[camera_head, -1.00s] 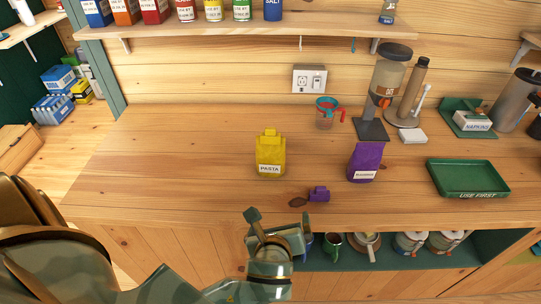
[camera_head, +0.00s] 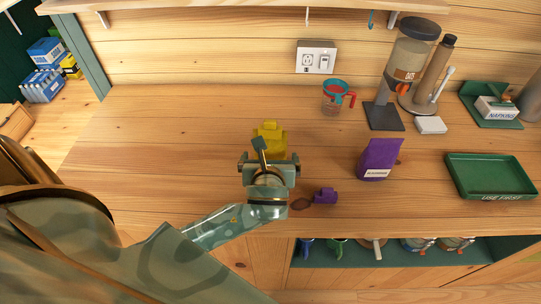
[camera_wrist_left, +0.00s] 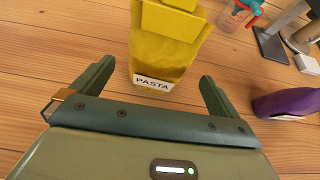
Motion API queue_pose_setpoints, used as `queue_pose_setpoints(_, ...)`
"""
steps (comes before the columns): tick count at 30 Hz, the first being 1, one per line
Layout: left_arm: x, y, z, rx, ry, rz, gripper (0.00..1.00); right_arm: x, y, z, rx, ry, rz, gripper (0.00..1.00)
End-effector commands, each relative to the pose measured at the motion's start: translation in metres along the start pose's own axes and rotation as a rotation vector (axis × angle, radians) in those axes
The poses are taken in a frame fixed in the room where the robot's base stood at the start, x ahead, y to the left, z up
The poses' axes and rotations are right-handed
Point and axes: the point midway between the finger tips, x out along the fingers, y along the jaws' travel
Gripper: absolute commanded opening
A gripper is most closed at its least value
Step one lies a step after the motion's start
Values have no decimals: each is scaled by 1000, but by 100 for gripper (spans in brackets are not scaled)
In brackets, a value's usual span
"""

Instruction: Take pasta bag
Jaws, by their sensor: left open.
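The yellow pasta bag (camera_head: 271,133) stands upright on the wooden counter, partly hidden behind my left gripper in the head view. In the left wrist view the pasta bag (camera_wrist_left: 165,45) stands just ahead of the gripper, its PASTA label facing me. My left gripper (camera_head: 268,160) is open and empty. In the left wrist view its two fingers (camera_wrist_left: 155,88) are spread wide, pointing toward the bag's lower part, one on either side of its line. The bag looks to be just beyond the fingertips. My right gripper is in neither view.
A measuring cup (camera_head: 333,100), dispenser (camera_head: 408,62) and green tray (camera_head: 490,176) lie further right. The counter's left side is clear.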

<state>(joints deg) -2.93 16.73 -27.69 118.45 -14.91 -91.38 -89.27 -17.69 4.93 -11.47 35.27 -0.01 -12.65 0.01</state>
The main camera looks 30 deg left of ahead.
Motion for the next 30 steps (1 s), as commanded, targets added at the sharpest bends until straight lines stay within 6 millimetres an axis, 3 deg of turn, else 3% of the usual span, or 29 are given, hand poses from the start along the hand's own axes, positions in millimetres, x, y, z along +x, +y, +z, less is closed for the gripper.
queue_pose_setpoints(8, 29, 0, -2, 0, 0, 0, 100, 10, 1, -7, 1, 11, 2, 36)
queue_pose_setpoints(15, 66, 1, -4, 1, 0, 0, 100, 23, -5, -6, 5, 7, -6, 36)
queue_pose_setpoints(23, 70, 1, -2, 0, 0, -1, 100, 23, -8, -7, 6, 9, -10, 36)
queue_pose_setpoints(24, 70, 1, -2, 0, 0, -1, 97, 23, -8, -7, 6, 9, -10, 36)
queue_pose_setpoints(29, 70, 0, -3, 0, 1, -1, 53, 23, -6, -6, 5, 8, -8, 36)
queue_pose_setpoints(30, 70, 0, -3, 0, 1, -1, 51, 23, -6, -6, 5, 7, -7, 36)
